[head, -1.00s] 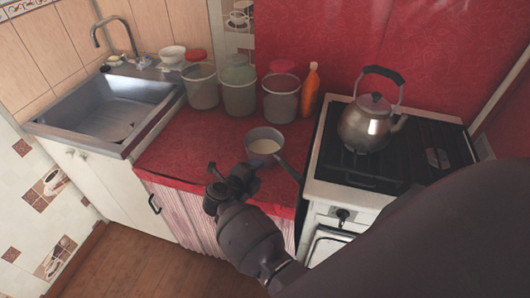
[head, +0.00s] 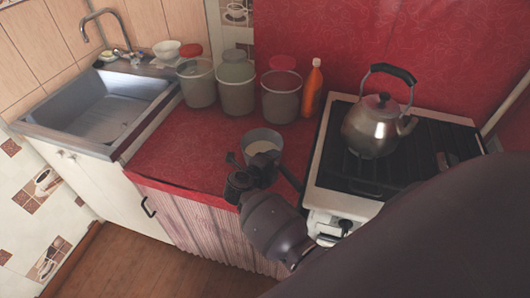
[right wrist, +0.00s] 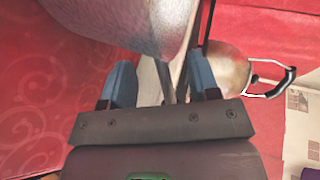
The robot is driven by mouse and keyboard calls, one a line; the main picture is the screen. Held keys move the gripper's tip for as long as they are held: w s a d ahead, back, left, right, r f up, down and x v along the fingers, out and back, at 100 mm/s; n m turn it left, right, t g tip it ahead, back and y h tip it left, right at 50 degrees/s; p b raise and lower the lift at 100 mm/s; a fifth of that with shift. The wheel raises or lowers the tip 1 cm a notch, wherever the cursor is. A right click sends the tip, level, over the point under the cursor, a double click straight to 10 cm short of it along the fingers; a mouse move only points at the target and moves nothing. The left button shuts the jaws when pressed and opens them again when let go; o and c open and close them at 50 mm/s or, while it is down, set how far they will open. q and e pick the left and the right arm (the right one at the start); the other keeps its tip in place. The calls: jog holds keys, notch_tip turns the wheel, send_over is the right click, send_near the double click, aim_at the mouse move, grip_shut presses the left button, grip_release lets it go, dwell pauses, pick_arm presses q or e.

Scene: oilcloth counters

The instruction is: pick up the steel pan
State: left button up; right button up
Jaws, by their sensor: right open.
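The steel pan (head: 275,138) stands upright on the red counter near the stove, with something pale inside. Its dark handle (head: 291,178) points toward the front right. My right gripper (head: 248,171) is at the pan's near side and covers part of its front wall. In the right wrist view, the open right gripper (right wrist: 162,82) shows two blue fingers apart, with the grey pan wall (right wrist: 125,25) large just beyond them. I cannot tell whether the fingers touch the pan. My left gripper is not in view.
A kettle (head: 371,130) stands on the stove (head: 430,165) at the right. Several lidded buckets (head: 281,100) and an orange bottle (head: 312,88) line the counter's back. A sink (head: 95,110) is at the left. The red counter (head: 185,145) left of the pan is clear.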

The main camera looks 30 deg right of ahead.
jog(key=shift+w+d+f, duration=0.15)
jog(key=shift+d, duration=0.1)
jog(key=shift+a, duration=0.1)
jog(key=shift+c, duration=0.6)
grip_shut()
jog(key=shift+s, duration=0.25)
